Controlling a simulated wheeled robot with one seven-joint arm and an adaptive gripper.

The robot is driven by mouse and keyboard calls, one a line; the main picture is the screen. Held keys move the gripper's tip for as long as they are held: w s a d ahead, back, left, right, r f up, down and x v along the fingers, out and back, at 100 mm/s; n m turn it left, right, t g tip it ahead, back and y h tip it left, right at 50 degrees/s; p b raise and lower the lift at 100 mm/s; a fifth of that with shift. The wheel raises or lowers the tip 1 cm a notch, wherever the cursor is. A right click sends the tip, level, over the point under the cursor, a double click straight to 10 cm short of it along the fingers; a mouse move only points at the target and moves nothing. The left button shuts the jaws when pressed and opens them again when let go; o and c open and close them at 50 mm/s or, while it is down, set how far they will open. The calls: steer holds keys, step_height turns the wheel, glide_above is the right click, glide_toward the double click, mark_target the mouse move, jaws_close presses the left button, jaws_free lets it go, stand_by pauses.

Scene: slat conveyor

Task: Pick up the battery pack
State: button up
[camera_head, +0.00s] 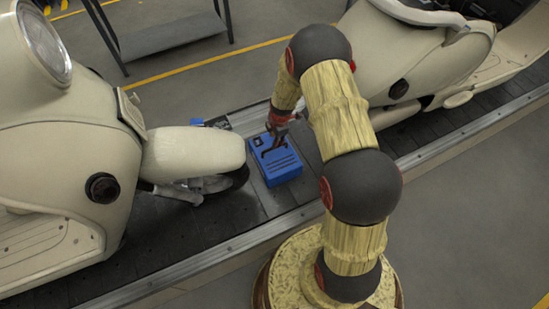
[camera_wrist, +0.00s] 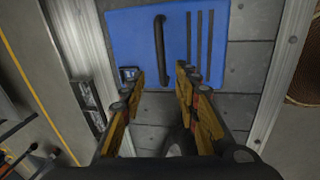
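The battery pack (camera_head: 284,170) is a blue box with dark ridges and a black handle, lying on the slat conveyor between two cream scooters. In the wrist view the battery pack (camera_wrist: 209,62) fills the upper middle, with its black bar handle (camera_wrist: 159,50) running up the picture. My gripper (camera_head: 275,137) is over the far part of the box in the head view. In the wrist view my gripper (camera_wrist: 159,76) is open, its two yellow-black fingers apart, with the lower end of the handle between their lines. Nothing is held. I cannot tell the exact height gap.
The left scooter's front fender (camera_head: 193,153) and wheel are close to the box's left side. The right scooter (camera_head: 400,60) stands farther along the conveyor. A metal rail (camera_head: 220,250) edges the belt. A small blue and dark item (camera_head: 216,122) lies behind the fender.

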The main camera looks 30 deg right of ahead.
glide_above(275, 155)
steer(key=shift+n, duration=0.3)
step_height(275, 155, down, 5)
steer(key=shift+s+d+r+b, duration=0.1)
steer(key=shift+s+d+b, duration=0.05)
steer(key=shift+b, duration=0.3)
steer(key=shift+w+b+x, duration=0.2)
steer(key=shift+b+x, duration=0.4)
steer(key=shift+x, duration=0.75)
steer(key=shift+w+b+x, duration=0.2)
steer(key=shift+b+x, duration=0.35)
steer(key=shift+x, duration=0.85)
steer(key=shift+d+b, duration=0.1)
steer(key=shift+b, duration=0.45)
steer(key=shift+c, duration=0.8)
jaws_close()
steer(key=shift+s+f, duration=0.1)
steer(key=shift+f, duration=0.1)
steer(key=shift+r, duration=0.15)
